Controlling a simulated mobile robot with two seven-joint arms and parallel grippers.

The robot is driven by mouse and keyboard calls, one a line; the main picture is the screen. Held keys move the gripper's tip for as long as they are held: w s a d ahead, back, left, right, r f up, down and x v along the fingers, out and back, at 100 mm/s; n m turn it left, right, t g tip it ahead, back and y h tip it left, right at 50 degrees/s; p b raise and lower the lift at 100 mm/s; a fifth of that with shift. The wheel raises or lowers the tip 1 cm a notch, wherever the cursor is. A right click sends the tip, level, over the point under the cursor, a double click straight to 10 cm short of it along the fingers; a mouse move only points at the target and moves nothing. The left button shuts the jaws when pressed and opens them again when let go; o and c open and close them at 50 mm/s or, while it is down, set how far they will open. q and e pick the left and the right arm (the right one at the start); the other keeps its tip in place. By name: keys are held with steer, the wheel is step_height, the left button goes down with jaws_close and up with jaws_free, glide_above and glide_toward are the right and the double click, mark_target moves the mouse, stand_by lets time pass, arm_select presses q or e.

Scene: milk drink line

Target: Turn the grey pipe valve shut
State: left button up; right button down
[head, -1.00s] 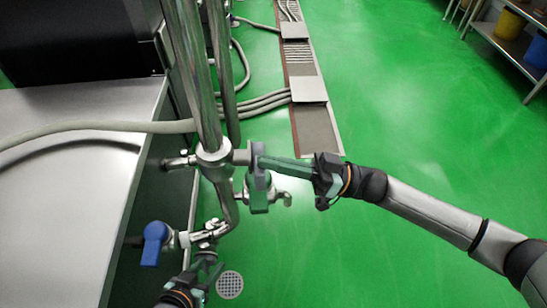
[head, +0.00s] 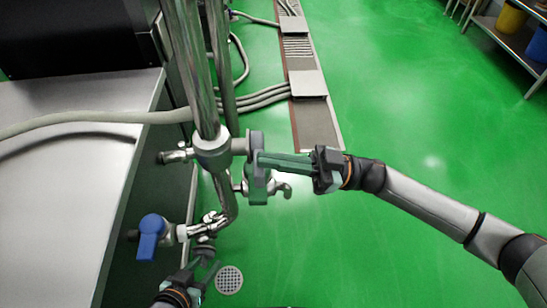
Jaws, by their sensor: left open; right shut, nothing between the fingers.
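The grey pipe valve (head: 212,146) sits on the upright steel pipe left of centre. Its grey handle (head: 256,143) stands roughly upright on the valve's right side. My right gripper (head: 262,159) comes in from the right, shut with nothing between its fingers. Its greenish fingertips overlap the handle in the picture; I cannot tell whether they touch it. My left gripper (head: 203,271) is open and empty at the bottom, below the pipework and away from the grey valve. Its fingers are partly hard to make out.
A blue-handled valve (head: 150,236) is at the lower left. A steel table (head: 65,200) with a pale hose (head: 90,128) fills the left side. Another outlet (head: 281,189) is just below the handle.

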steer(key=shift+r, duration=0.1)
steer(key=d+p, duration=0.2)
steer(key=d, duration=0.7)
steer(key=shift+d+r+p, duration=0.2)
steer(key=shift+r+p, duration=0.05)
steer(key=shift+p, duration=0.15)
steer(key=shift+a, duration=0.1)
